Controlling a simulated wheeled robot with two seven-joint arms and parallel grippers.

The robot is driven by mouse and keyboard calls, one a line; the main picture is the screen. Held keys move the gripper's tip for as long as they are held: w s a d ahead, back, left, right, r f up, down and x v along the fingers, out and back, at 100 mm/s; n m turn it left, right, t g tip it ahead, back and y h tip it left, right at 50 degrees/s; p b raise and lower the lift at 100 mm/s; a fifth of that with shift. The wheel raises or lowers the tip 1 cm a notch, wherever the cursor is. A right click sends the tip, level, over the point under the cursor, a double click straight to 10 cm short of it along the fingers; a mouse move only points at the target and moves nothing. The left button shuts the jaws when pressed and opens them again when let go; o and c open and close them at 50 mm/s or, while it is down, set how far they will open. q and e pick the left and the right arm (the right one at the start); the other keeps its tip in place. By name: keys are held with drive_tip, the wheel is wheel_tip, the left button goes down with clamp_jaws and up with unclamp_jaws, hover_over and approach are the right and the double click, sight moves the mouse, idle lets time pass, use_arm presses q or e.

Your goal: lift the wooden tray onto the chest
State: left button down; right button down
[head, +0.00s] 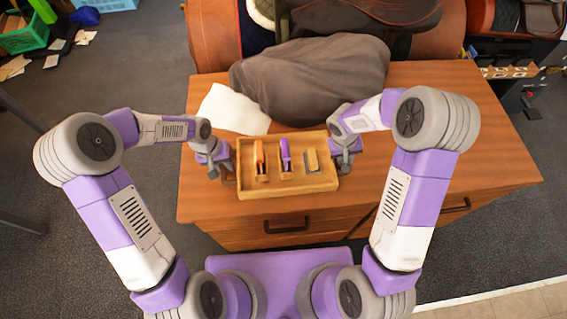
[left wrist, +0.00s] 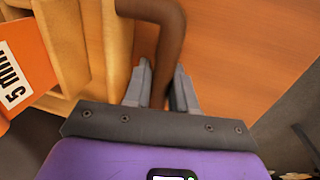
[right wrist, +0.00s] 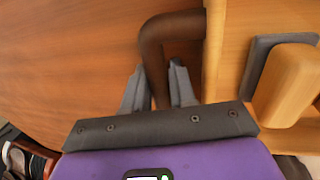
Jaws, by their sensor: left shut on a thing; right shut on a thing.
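The wooden tray (head: 288,193) is at the front edge of the wooden chest (head: 420,160) in the head view, over its top. It holds an orange tool (head: 260,155), a purple tool (head: 285,152) and a wooden-backed brush (head: 312,160). My left gripper (head: 213,170) is at the tray's left end; in the left wrist view its fingers are shut around a dark handle (left wrist: 160,45). My right gripper (head: 343,165) is at the right end; in the right wrist view its fingers are shut around the other dark handle (right wrist: 155,60). I cannot tell whether the tray touches the chest top.
A dark grey covered bundle (head: 310,80) and a white sheet (head: 232,110) lie on the chest behind the tray. Saddles (head: 360,15) are at the back. The right part of the chest top is clear. Drawer handles (head: 287,226) stick out from the chest front.

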use_arm(q)
drive_tip(key=shift+r, duration=0.15)
use_arm(e)
drive_tip(key=shift+r, duration=0.15)
